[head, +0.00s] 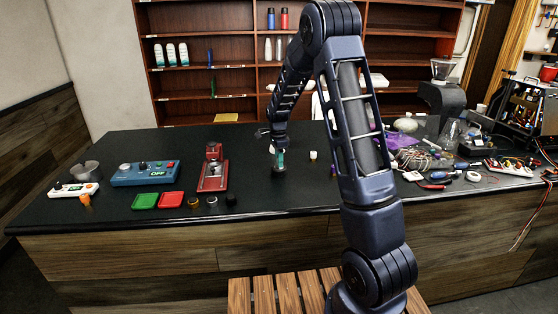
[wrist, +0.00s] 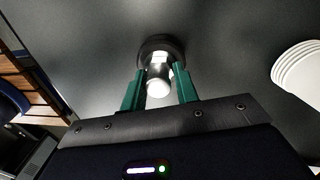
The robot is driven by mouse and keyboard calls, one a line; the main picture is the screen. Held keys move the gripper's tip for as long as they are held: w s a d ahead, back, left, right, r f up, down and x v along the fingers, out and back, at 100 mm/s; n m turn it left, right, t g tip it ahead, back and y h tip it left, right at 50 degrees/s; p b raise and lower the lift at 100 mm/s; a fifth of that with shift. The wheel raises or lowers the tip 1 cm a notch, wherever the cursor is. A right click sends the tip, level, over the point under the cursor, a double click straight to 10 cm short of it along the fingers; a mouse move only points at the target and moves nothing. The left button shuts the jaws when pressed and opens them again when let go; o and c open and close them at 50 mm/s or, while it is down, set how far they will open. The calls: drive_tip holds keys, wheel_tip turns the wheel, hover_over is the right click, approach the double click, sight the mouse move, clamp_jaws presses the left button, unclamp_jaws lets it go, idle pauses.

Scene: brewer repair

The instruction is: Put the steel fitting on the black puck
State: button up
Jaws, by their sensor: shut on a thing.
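My gripper (head: 280,158) is over the middle of the black counter, pointing down. In the wrist view its two green fingers (wrist: 159,86) are closed on the steel fitting (wrist: 158,78), a small shiny cylinder with a pale end. The black puck (wrist: 161,45), a dark round disc, lies directly beyond the fitting, lined up with it. The fitting hides part of the puck. I cannot tell whether the two touch or a small gap is left. In the head view the fingers hide most of the fitting.
A red metal stand (head: 213,170), a blue control box (head: 145,173), green (head: 145,201) and red (head: 171,199) trays and several small round parts are to the left. A small white cylinder (head: 313,155) stands right of my gripper. Tools and cables clutter the far right.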

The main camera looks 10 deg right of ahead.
drive_tip(key=o, duration=1)
drive_tip(key=shift+f, duration=0.1)
wheel_tip(320, 180, up, 11)
drive_tip(key=s+d+r+n+t, duration=0.1)
drive_tip(key=s+d+r+n, duration=0.35)
drive_tip(key=s+r, duration=0.35)
drive_tip(key=s+d+r+n+t, duration=0.1)
drive_tip(key=s+d+n, duration=0.2)
drive_tip(key=s, duration=0.7)
drive_tip(key=s+d+r+n+t, duration=0.1)
drive_tip(key=s+d+n+t, duration=0.1)
drive_tip(key=s, duration=0.8)
drive_tip(key=s+d+r+n+t, duration=0.1)
drive_tip(key=s+d+n, duration=0.4)
drive_tip(key=s, duration=0.5)
drive_tip(key=shift+s+r+n, duration=0.15)
drive_tip(key=shift+r+n, duration=0.4)
drive_tip(key=shift+n, duration=0.3)
